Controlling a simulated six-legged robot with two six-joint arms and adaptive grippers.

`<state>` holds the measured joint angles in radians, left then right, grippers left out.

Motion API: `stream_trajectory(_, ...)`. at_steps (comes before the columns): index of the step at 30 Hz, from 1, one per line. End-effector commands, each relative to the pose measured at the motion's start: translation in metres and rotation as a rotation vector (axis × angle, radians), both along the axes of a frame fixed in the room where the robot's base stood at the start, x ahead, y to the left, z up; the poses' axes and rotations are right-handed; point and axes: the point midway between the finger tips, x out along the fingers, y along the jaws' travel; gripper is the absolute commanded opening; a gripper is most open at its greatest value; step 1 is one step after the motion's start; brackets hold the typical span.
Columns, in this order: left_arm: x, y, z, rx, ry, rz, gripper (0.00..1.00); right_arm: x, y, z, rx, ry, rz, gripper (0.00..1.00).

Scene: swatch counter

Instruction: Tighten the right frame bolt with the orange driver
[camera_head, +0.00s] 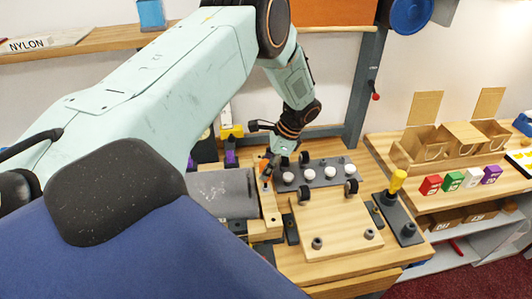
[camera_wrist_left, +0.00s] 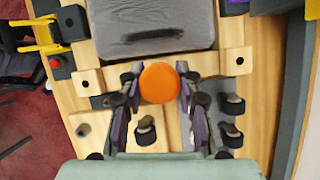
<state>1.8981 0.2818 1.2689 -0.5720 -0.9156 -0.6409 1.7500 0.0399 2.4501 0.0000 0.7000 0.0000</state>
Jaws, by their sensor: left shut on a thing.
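My left gripper (camera_head: 268,168) is shut on the orange driver (camera_head: 265,165), low over the wooden counter beside the grey padded block. In the left wrist view, the driver's round orange top (camera_wrist_left: 159,83) sits between the two fingers of the left gripper (camera_wrist_left: 157,90); its shaft and tip are hidden beneath. Beside the grey block (camera_wrist_left: 150,25), light wooden blocks carry dark round bolts or holes, one at the right (camera_wrist_left: 239,61) and one at the left (camera_wrist_left: 88,79). I cannot tell which is the task's bolt. My right gripper is not in view.
A dark rack with white knobs (camera_head: 309,174) stands behind a wooden board (camera_head: 338,222) with dark knobs. A yellow-handled tool (camera_head: 398,180) stands upright at the right. Open wooden boxes (camera_head: 420,142) and coloured blocks (camera_head: 453,180) occupy the right-hand shelf. A grey post (camera_head: 363,90) rises behind.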

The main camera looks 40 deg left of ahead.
Motion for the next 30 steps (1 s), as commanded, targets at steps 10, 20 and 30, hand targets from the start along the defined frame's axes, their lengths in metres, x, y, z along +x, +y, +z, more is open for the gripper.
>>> stream_trajectory(10,-0.0031,-0.0007,-0.0007,-0.003,0.004,-0.549,0.0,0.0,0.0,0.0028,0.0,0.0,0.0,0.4)
stream_trajectory(20,-0.003,0.0,-0.0011,0.0,0.004,-0.76,0.0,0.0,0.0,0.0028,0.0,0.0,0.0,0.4)
stream_trajectory(30,-0.0028,0.0001,-0.0011,0.0,0.004,-0.756,0.45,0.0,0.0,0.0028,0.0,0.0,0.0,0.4)
